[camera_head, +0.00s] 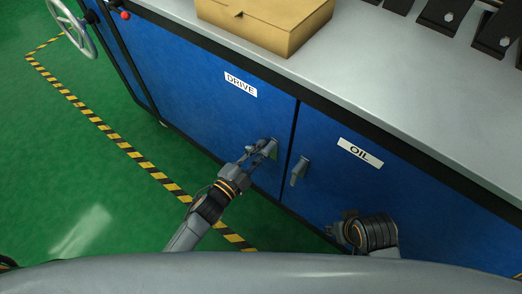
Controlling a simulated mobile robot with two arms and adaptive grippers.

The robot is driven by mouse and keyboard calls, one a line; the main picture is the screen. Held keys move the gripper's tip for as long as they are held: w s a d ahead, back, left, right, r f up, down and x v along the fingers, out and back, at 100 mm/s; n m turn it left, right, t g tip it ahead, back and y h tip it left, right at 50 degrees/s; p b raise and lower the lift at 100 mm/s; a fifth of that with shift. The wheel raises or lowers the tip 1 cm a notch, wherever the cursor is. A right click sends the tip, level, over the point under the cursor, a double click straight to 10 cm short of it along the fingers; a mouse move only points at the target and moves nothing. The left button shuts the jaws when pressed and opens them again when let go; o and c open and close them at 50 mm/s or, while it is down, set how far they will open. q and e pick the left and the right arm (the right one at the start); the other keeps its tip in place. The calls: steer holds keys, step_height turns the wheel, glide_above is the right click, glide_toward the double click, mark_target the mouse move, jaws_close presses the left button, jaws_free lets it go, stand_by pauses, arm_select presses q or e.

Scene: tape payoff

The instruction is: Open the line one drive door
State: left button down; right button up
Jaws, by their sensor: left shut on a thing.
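The blue drive door (205,92) carries a white DRIVE label and fills the left part of the cabinet front. It looks closed, flush with the front. Its grey handle (274,146) is near the door's right edge. My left gripper (264,150) is at this handle, shut on it; the fingers partly hide it. My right gripper (338,229) is low in front of the oil door (345,190), apart from any handle. Its fingers are small and dark, and I cannot tell whether they are open.
The oil door's grey handle (299,171) stands close to the right of my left gripper. A cardboard box (262,28) sits on the grey top (385,62). A handwheel (72,27) and a red button (125,15) are at upper left. Green floor (65,160) with striped tape (120,142) is clear.

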arm_select(q)
steer(key=m, duration=0.2)
steer(key=shift+w+a+r+m, duration=0.1)
steer(key=shift+a+r+m, duration=0.05)
steer(key=shift+r+m, duration=0.35)
steer(key=shift+m, duration=0.7)
steer(key=shift+r+m, duration=0.15)
steer(key=shift+m, duration=0.65)
arm_select(e)
steer(key=shift+f, duration=0.25)
steer(key=shift+r, duration=0.1)
